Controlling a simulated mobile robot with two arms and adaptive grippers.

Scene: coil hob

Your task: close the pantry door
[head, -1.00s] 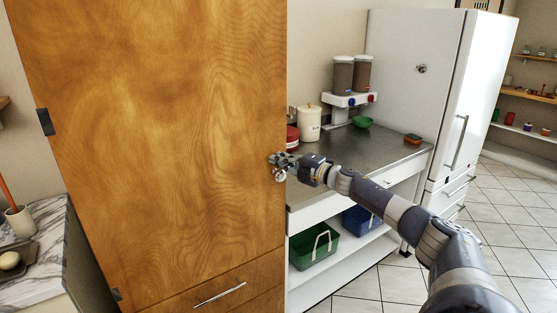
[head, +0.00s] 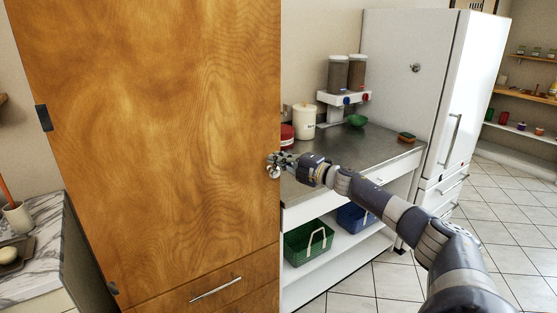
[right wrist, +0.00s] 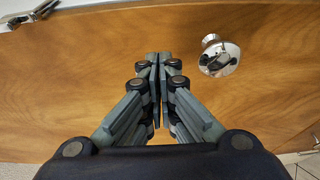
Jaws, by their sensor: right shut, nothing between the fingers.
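The pantry door (head: 170,140) is a tall wood-grain panel filling the left half of the head view, with dark hinges on its left edge. It looks flush with the drawer front below, with no clear gap. Its round metal knob (head: 273,171) sits near the right edge. My right gripper (head: 280,159) is at that edge, right beside the knob, shut and empty. In the right wrist view the closed fingertips (right wrist: 158,58) point at the wood, with the knob (right wrist: 219,57) to their right. I cannot tell whether they touch the door. My left gripper is out of view.
A drawer with a bar handle (head: 216,289) lies under the door. To the right stand a metal-topped counter (head: 370,148) with canisters and bins, and a white fridge (head: 410,100). A marble counter (head: 40,235) is at the left. Tiled floor at the right is open.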

